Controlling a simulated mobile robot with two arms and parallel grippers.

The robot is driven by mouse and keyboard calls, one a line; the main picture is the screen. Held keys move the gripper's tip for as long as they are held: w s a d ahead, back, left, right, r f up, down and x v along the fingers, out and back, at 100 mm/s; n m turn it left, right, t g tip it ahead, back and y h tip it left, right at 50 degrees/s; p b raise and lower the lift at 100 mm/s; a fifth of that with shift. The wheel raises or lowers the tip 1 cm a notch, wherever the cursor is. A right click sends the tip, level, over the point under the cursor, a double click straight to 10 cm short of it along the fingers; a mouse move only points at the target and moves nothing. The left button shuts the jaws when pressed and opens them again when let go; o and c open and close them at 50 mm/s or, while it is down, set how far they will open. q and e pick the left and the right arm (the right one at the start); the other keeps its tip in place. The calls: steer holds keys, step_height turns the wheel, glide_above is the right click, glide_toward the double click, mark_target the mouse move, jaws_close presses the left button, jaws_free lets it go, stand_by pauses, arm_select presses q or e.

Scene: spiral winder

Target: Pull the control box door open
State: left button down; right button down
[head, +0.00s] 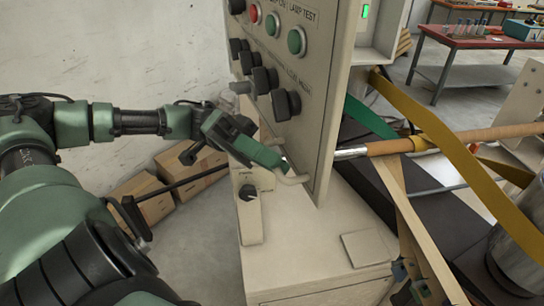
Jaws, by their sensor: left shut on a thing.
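The control box door (322,75) is a beige panel with several dark knobs and red and green buttons, seen at a steep angle. It stands swung out from the control box (378,42), whose inside shows to the right of the door edge with a small lit green display. A pale door handle (295,179) sits at the door's lower edge. My left gripper (278,165) is shut on this handle from the left; its fingertips partly hide the grip. My right gripper is not in view.
A beige cabinet (300,245) stands below the door. Cardboard boxes (145,198) lie on the floor by the wall at left. The winder's tube (470,135) and yellow belt (440,135) are close on the right. A red-topped workbench (465,38) stands farther back.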

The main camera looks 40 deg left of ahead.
arm_select(q)
steer(key=c, duration=1.8)
jaws_free()
steer(key=shift+r, duration=0.25)
steer(key=shift+o, duration=0.2)
steer(key=shift+a, duration=0.1)
steer(key=shift+f, duration=0.15)
steer(key=shift+w+a+f, duration=0.1)
steer(key=shift+a+f, duration=0.05)
steer(key=shift+a, duration=0.1)
steer(key=b+v, duration=0.3)
steer(key=v, duration=0.4)
steer(key=shift+a, duration=0.15)
